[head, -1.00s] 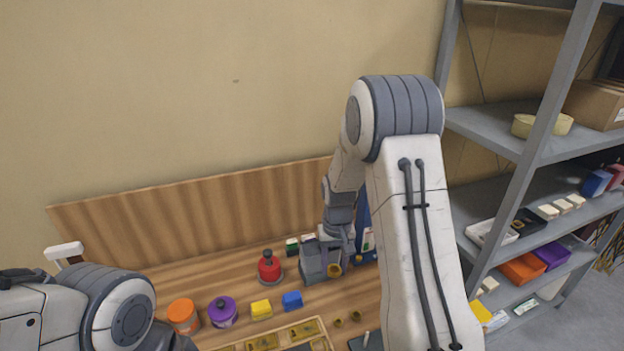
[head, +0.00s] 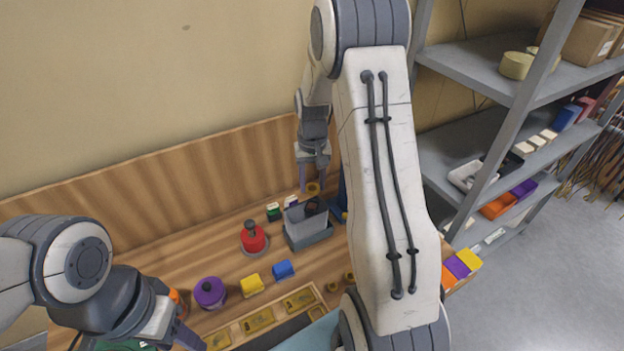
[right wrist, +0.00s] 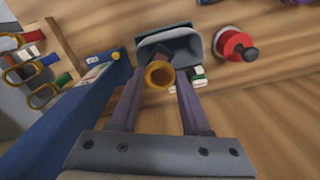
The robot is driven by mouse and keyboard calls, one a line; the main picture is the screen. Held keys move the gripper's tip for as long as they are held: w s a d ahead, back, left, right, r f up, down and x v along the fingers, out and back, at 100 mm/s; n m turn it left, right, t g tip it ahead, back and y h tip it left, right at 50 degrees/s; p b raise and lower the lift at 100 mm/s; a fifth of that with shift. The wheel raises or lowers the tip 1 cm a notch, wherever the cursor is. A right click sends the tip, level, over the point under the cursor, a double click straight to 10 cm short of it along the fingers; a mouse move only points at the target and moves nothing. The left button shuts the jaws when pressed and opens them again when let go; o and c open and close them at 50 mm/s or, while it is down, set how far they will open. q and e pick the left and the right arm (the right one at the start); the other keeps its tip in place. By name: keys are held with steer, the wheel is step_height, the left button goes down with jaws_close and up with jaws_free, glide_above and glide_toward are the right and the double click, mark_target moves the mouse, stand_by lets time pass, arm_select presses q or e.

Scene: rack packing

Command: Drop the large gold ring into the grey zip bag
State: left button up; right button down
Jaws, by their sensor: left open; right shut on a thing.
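The large gold ring (head: 313,189) is between the fingertips of my right gripper (head: 314,182), which is shut on it. In the right wrist view the ring (right wrist: 160,75) shows its round opening to the camera, between the two purple-grey fingers (right wrist: 157,80). The grey zip bag (head: 305,228) stands upright on the table with a dark open mouth. In the head view the ring appears above the bag; in the right wrist view it overlaps the near edge of the bag (right wrist: 168,36). My left gripper (head: 190,338) is open at the lower left, partly cut off.
A blue upright panel (right wrist: 75,125) is close to the right gripper. A grey shelf (head: 480,130) stands right.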

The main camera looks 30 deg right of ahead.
step_height(320, 180, down, 2)
steer(key=shift+f+b, duration=0.1)
steer(key=shift+b, duration=0.35)
arm_select(q)
steer(key=shift+f, duration=0.8)
arm_select(e)
steer(key=shift+c, duration=1.4)
jaws_free()
steer(key=shift+r, duration=0.2)
arm_select(q)
step_height(320, 180, down, 3)
steer(key=shift+r+b, duration=0.2)
steer(key=shift+b, duration=1.05)
arm_select(e)
step_height(320, 180, up, 10)
steer(key=shift+r, duration=0.15)
steer(key=shift+a, duration=0.1)
